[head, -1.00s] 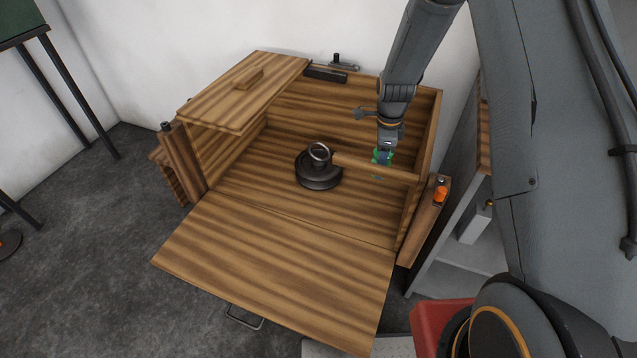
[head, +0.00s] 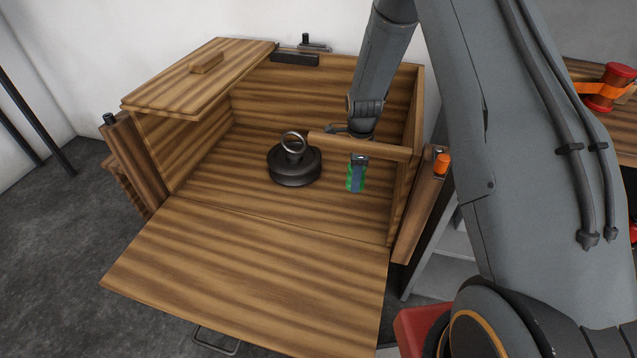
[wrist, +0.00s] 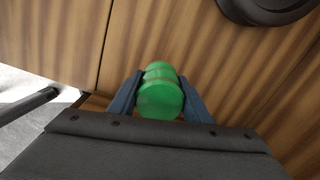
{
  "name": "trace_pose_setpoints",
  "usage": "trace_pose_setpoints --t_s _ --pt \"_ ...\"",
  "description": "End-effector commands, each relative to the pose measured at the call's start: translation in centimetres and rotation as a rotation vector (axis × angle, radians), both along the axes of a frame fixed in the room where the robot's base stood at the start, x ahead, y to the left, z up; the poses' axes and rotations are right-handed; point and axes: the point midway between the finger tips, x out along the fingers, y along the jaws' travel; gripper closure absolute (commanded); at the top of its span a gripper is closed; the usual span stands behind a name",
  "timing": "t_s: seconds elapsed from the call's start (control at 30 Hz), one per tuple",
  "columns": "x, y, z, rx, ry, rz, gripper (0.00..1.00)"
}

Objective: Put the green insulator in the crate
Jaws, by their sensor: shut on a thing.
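The wooden crate (head: 230,255) stands against the wall with its front panel folded down and its inside exposed. My gripper (head: 357,178) is shut on the green insulator (head: 350,185), a small rounded green piece.
A black round weight with a ring (head: 294,168) stands on the crate floor left of my gripper. A partial lid (head: 195,78) covers the crate's left top. The bar juts inward from the right wall. Bare floor lies in front of the weight.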

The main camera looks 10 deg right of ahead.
Motion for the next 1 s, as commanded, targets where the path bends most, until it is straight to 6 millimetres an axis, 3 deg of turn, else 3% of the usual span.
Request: trace_pose_setpoints --t_s 0.2,0.47,0.63,1.0 --pt "0.0 0.0 -3.8 0.0 0.001 0.0 0.89" --pt "0.0 0.0 -5.7 0.0 0.0 0.0 0.89" --pt "0.0 0.0 -8.1 0.0 0.001 0.0 0.89" --pt "0.0 0.0 -8.8 0.0 -0.001 0.0 0.89"
